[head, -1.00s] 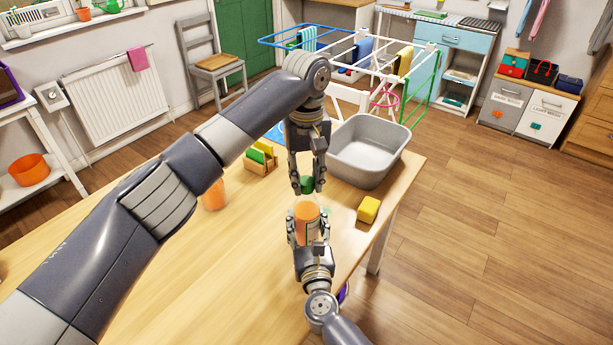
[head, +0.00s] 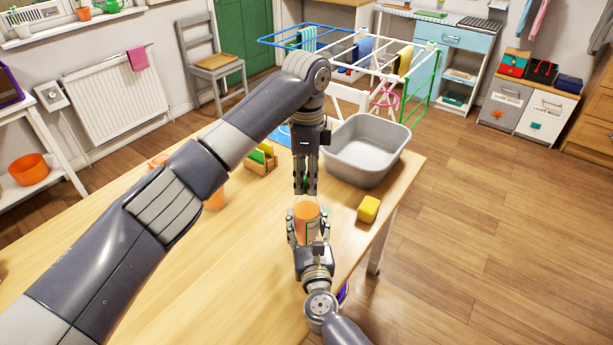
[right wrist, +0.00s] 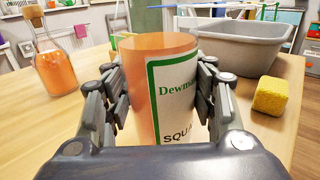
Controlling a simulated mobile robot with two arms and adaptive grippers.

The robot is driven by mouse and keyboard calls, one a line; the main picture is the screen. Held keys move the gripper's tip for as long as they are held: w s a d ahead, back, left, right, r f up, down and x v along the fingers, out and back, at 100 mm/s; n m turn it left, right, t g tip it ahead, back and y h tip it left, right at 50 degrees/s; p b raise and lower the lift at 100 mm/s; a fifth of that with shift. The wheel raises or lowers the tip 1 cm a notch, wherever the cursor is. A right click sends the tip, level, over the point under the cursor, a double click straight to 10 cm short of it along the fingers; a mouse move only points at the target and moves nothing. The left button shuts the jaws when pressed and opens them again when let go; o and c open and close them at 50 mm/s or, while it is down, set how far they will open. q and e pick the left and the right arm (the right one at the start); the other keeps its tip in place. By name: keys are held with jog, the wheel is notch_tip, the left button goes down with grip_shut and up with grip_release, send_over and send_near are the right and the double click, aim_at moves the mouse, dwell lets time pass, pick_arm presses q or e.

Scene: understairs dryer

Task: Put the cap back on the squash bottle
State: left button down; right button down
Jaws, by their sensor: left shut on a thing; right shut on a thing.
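The squash bottle (head: 306,212) stands upright near the table's right edge, orange, with a green-framed white label that shows in the right wrist view (right wrist: 172,95). My right gripper (head: 308,235) is shut around its body, one finger on each side. My left gripper (head: 306,188) points straight down just above the bottle, its fingers close together. The green cap is in its grip, but the turned fingers now hide it. I cannot tell whether the cap touches the bottle's mouth.
A grey basin (head: 365,150) and a yellow sponge (head: 368,208) are right of the bottle. A wooden holder (head: 262,160) with green and yellow pieces is behind left. Another orange-filled bottle (right wrist: 60,68) stands to the left. The table's front left is clear.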

pick_arm(q)
jog(key=m, duration=0.3)
jog(key=c, duration=1.2)
grip_release()
notch_tip(320, 180, up, 12)
pick_arm(e)
jog(key=c, duration=0.6)
grip_release()
